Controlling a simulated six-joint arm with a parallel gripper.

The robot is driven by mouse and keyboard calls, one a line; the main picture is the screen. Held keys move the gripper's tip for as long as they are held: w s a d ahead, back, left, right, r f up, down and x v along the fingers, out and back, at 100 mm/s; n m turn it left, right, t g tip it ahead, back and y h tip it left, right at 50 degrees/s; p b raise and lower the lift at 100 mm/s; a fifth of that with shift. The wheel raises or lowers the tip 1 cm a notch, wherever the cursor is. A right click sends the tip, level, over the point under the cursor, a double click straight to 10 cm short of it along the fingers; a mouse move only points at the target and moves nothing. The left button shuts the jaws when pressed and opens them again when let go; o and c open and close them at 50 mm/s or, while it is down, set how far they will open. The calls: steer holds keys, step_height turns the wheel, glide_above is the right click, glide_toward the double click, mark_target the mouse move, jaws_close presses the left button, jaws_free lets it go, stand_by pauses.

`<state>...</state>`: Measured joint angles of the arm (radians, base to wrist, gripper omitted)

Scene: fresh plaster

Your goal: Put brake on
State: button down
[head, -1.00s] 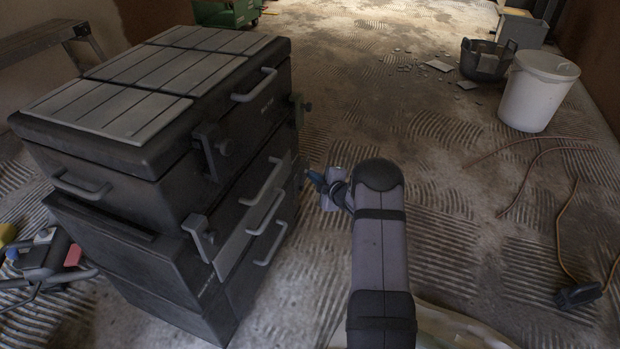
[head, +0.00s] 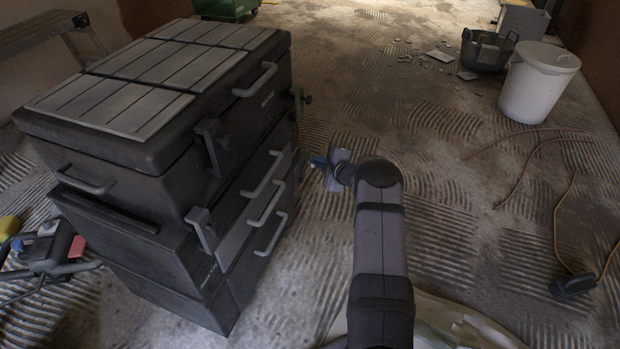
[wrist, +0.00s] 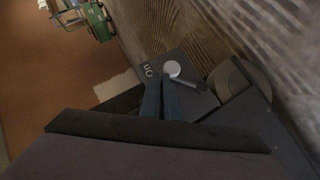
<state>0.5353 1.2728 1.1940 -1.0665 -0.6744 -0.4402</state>
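My gripper (head: 319,168) is just right of the dark stacked tool chest (head: 160,175), low near its lower right side. In the wrist view its two blue fingers (wrist: 160,98) lie close together and look shut, with nothing seen between them. Just beyond the fingertips is a grey plate (wrist: 196,101) with a pale round disc (wrist: 172,68) and a grey lever (wrist: 188,84) running right from beside it. Whether the fingertips touch the plate is unclear. No brake is recognisable in the head view.
A dark rounded part, possibly a wheel (wrist: 236,80), is right of the plate. A white bucket (head: 538,85), a black tub (head: 485,52), rubble and a cable (head: 560,225) with a black plug (head: 573,288) lie to the right. Ridged floor between is mostly clear.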

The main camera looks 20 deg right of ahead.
steer(key=shift+d+r, duration=0.1)
steer(key=shift+r, duration=0.15)
steer(key=s+r+p, duration=0.8)
steer(key=s+r, duration=0.1)
steer(key=shift+d+p, duration=0.3)
steer(key=shift+p, duration=0.05)
steer(key=shift+s+f, duration=0.1)
stand_by(0.6)
